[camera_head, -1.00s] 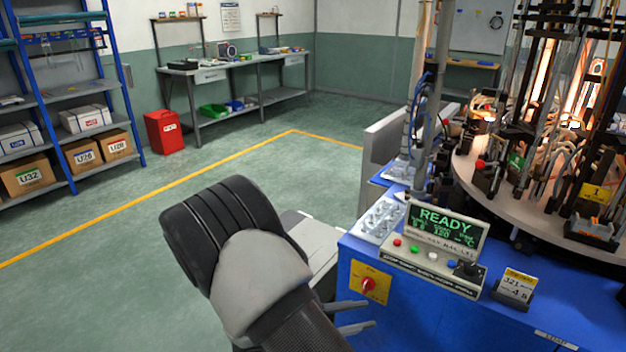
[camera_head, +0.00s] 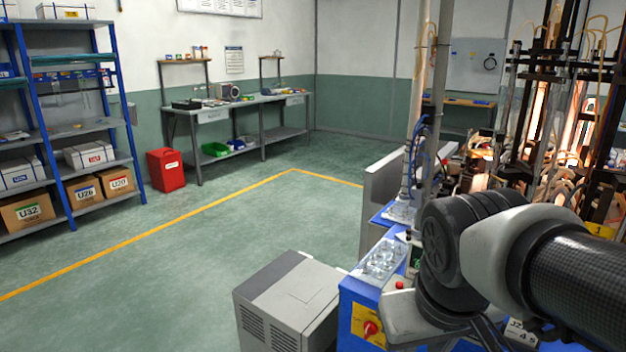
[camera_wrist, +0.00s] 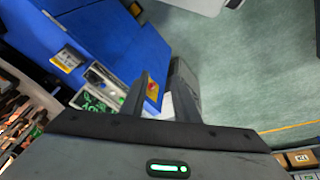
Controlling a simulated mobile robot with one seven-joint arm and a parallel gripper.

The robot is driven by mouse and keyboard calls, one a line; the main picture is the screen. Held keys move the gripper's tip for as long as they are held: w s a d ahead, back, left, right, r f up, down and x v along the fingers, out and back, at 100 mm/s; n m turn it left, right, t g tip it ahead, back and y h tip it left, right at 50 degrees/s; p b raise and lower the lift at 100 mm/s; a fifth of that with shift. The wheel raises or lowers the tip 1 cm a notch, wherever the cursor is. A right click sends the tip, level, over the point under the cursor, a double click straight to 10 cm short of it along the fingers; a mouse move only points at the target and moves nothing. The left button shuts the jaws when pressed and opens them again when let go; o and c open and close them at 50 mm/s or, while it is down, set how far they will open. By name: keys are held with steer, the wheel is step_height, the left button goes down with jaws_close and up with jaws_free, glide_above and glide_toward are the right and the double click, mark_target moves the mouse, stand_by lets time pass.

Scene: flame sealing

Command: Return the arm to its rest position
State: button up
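My arm (camera_head: 500,250) reaches in from the right edge in the head view, in front of the blue machine (camera_head: 352,295) and its control panel, which it mostly hides. The fingertips are not clear there. In the wrist view my gripper (camera_wrist: 163,95) shows two dark fingers spread apart with nothing held between them. Beyond the fingers are the blue machine (camera_wrist: 105,30), its green-lit panel (camera_wrist: 95,100) and a red knob on a yellow plate (camera_wrist: 152,90).
A grey cabinet (camera_head: 290,305) stands on the floor left of the machine. Glass tubes and glowing burners stand at the right. A shelf with boxes (camera_head: 25,212), a red bin (camera_head: 165,170) and a workbench (camera_head: 235,108) are farther back. The green floor between is clear.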

step_height(320, 180, up, 20)
steer(key=s+m+t+p, duration=0.1)
steer(key=p, duration=1.6)
steer(key=shift+s+a+t+y, duration=0.2)
steer(key=shift+a+t+y, duration=0.1)
steer(key=shift+t+y, duration=0.1)
